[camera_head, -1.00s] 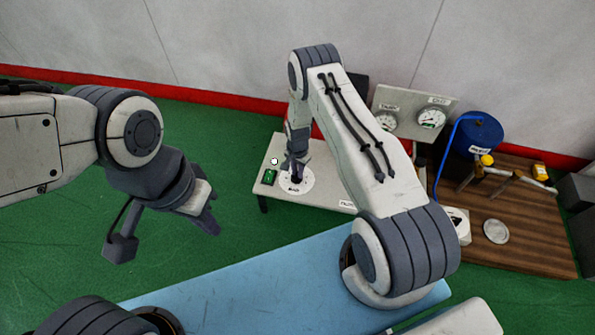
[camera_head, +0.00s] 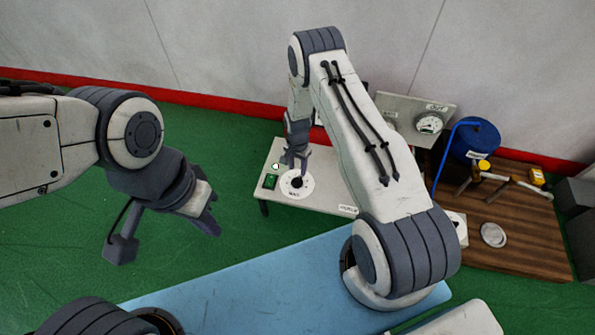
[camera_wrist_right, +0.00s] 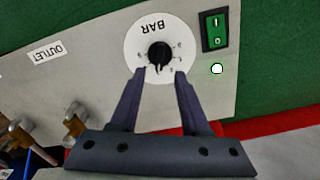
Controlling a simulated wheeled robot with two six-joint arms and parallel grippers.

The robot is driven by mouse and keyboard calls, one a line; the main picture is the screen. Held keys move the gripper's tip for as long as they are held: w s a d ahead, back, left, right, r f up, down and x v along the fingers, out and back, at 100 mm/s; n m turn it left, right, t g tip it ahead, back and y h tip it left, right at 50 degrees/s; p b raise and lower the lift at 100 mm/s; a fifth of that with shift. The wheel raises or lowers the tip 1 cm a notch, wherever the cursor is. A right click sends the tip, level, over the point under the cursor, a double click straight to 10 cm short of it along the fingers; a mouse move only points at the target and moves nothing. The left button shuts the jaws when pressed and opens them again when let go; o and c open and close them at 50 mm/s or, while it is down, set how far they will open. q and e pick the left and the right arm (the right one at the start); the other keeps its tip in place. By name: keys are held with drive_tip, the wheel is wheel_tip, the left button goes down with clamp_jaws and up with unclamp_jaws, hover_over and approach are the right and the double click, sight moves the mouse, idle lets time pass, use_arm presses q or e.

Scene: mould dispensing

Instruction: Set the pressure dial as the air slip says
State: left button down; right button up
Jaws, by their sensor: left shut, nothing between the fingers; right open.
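The pressure dial is a black knob (camera_wrist_right: 159,54) on a round white scale marked BAR (camera_wrist_right: 140,45), on a pale panel; the scale also shows in the head view (camera_head: 305,190). My right gripper (camera_wrist_right: 160,72) is open, its fingertips over the lower part of the scale, on either side just below the knob. In the head view my right gripper (camera_head: 296,165) hangs above the dial. The knob's exact setting is too small to read. My left gripper (camera_head: 212,215) is shut and empty, away to the left over the floor. I cannot make out an air slip.
A green rocker switch (camera_wrist_right: 215,30) and a lit white lamp (camera_wrist_right: 217,69) sit beside the dial. A gauge (camera_head: 428,123) stands on a back panel; my right arm partly hides another.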

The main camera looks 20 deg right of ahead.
sight(297, 179)
wheel_tip(297, 179, up, 4)
drive_tip(key=shift+r+p, duration=0.1)
drive_tip(key=shift+p, duration=0.35)
